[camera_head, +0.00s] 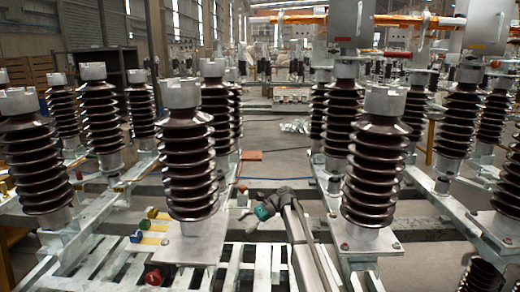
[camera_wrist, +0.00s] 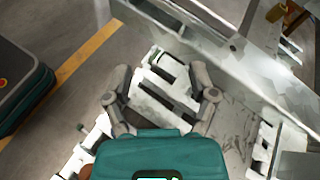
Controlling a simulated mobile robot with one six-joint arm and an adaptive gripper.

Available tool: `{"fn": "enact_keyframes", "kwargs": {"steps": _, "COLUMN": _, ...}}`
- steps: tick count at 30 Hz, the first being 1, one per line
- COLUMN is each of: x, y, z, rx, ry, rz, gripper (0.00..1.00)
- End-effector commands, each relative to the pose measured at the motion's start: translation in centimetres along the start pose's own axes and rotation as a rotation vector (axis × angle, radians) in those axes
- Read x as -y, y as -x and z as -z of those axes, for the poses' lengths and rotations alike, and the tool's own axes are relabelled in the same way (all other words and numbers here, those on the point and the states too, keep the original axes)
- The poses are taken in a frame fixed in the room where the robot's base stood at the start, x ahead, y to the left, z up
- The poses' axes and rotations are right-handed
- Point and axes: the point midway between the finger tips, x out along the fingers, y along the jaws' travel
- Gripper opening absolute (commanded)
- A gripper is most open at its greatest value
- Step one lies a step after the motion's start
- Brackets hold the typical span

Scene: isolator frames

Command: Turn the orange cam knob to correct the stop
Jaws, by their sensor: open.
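A red knob (camera_head: 153,276) sits on the front of the metal frame at the lower left of the head view. A small yellow-orange part (camera_wrist: 275,12) shows at the top right of the wrist view; I cannot tell what it is. My gripper (camera_wrist: 162,85) is open and empty in the wrist view, its fingers spread above white slatted metal. In the head view my gripper (camera_head: 243,212) is small, near the middle, right of the front insulator's base plate.
Green (camera_head: 152,212) and blue (camera_head: 136,236) knobs with yellow strips sit left of the base plate (camera_head: 185,249). Tall brown insulators (camera_head: 187,160) (camera_head: 375,175) stand on either side of my arm. A metal beam (camera_wrist: 215,45) crosses the wrist view's upper right.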

Motion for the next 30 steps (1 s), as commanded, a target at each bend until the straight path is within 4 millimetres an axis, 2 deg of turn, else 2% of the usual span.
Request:
{"fn": "enact_keyframes", "kwargs": {"steps": 1, "x": -3.3, "y": -1.0, "z": 0.7, "rx": -0.058, "ry": 0.035, "rz": -0.005, "gripper": 0.73}}
{"fn": "enact_keyframes", "kwargs": {"steps": 9, "x": -15.3, "y": -2.5, "z": 4.8, "rx": -0.391, "ry": 0.272, "rz": -0.116, "gripper": 0.73}}
{"fn": "enact_keyframes", "kwargs": {"steps": 18, "x": -28.5, "y": -2.1, "z": 8.1, "rx": -0.7, "ry": 0.528, "rz": -0.381, "gripper": 0.73}}
{"fn": "enact_keyframes", "kwargs": {"steps": 24, "x": -33.7, "y": -1.3, "z": 8.9, "rx": -0.805, "ry": 0.633, "rz": -0.541, "gripper": 0.73}}
{"fn": "enact_keyframes", "kwargs": {"steps": 30, "x": -37.4, "y": -0.7, "z": 9.2, "rx": -0.863, "ry": 0.699, "rz": -0.663, "gripper": 0.73}}
